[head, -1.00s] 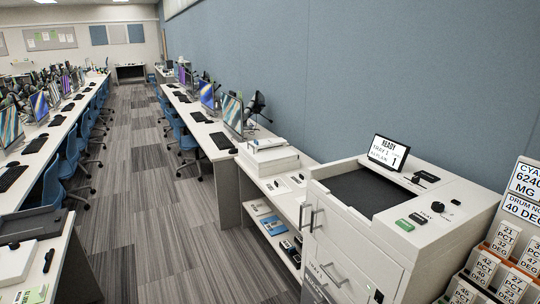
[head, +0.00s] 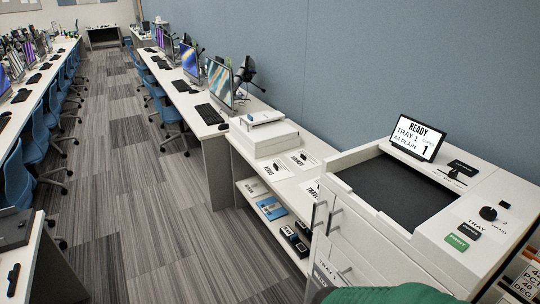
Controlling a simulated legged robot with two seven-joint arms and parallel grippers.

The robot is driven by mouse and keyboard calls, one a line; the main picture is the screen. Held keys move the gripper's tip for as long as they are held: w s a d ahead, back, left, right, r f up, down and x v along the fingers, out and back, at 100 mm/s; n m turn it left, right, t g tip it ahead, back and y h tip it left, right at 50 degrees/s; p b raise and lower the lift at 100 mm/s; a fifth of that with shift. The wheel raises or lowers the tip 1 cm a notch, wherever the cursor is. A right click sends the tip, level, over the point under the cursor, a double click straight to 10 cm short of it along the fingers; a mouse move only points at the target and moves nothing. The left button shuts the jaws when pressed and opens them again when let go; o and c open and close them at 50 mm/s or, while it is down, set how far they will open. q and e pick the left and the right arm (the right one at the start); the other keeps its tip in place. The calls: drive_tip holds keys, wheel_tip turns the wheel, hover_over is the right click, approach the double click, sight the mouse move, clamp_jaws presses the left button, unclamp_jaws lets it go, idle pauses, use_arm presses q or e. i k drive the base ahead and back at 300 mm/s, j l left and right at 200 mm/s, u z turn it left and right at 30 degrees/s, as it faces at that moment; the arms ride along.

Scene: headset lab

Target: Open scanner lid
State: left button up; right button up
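A large white copier-like machine (head: 362,231) stands at the right, against the blue wall. Its top has a dark flat recessed panel (head: 395,190) with a white rim. I cannot tell whether this panel is a scanner bed or a tray, and no raised lid shows on it. A small screen (head: 417,138) behind the panel reads READY, TRAY 1. A green button (head: 456,242), a black button (head: 468,232) and a black knob (head: 488,213) sit on its right side. A white box-like device (head: 265,140) sits on the side counter. Neither gripper is in view.
A white counter with shelves (head: 285,188) joins the machine on its left. Rows of desks with monitors (head: 221,80) and blue chairs (head: 165,100) run to the back. The striped carpet aisle (head: 140,200) is clear. A green rounded shape (head: 385,295) shows at the bottom edge.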

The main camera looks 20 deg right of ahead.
sight(271, 132)
drive_tip(key=i+j+z, duration=0.1)
drive_tip(key=i+z, duration=0.25)
drive_tip(key=i+j+z, duration=0.25)
drive_tip(key=i+z, duration=0.15)
drive_tip(key=i+j+z, duration=0.35)
drive_tip(key=i, duration=0.15)
